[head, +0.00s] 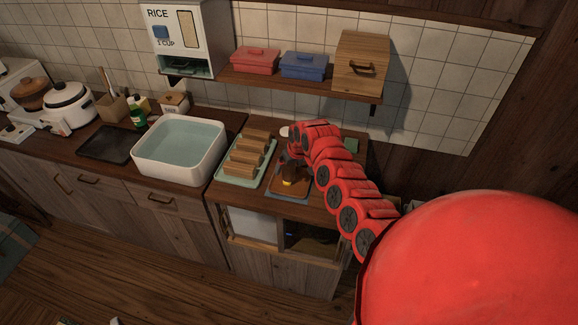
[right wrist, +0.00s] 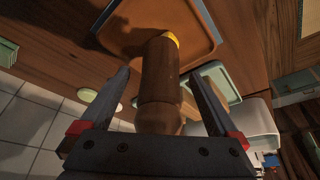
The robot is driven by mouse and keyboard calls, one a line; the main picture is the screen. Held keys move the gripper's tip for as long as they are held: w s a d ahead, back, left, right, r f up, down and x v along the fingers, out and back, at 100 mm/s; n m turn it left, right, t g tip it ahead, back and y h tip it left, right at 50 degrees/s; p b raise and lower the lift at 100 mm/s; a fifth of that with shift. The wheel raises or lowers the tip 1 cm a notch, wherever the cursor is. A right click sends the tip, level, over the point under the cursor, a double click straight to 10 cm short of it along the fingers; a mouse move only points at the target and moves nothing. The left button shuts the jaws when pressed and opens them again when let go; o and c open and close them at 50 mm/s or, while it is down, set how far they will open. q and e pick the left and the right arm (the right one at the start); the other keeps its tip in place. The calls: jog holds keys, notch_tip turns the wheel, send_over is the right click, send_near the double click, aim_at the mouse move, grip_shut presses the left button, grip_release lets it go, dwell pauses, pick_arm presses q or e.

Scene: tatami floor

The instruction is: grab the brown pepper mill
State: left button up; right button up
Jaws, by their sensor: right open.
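The brown pepper mill (right wrist: 162,75) stands between the two open fingers of my right gripper (right wrist: 158,84) in the right wrist view. It has a yellow band at one end and a rounded brown end nearer the gripper body. Gaps show on both sides, so the fingers do not appear to press on it. In the head view the mill (head: 288,180) shows only partly, on a brown-topped tray (head: 276,190) with a bluish rim. My right gripper (head: 291,163) is right at it, partly hidden by my red arm. My left gripper is in neither view.
A green tray (head: 231,177) with several wooden blocks lies just left of the mill's tray. A white basin of water (head: 143,163) stands further left. Above, a shelf (head: 288,87) holds a red box (head: 255,62), a blue box (head: 303,67) and a wooden box (head: 345,80).

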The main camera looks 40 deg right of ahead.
jog(key=shift+w+f, duration=0.2)
jog(key=shift+f, duration=0.25)
grip_shut()
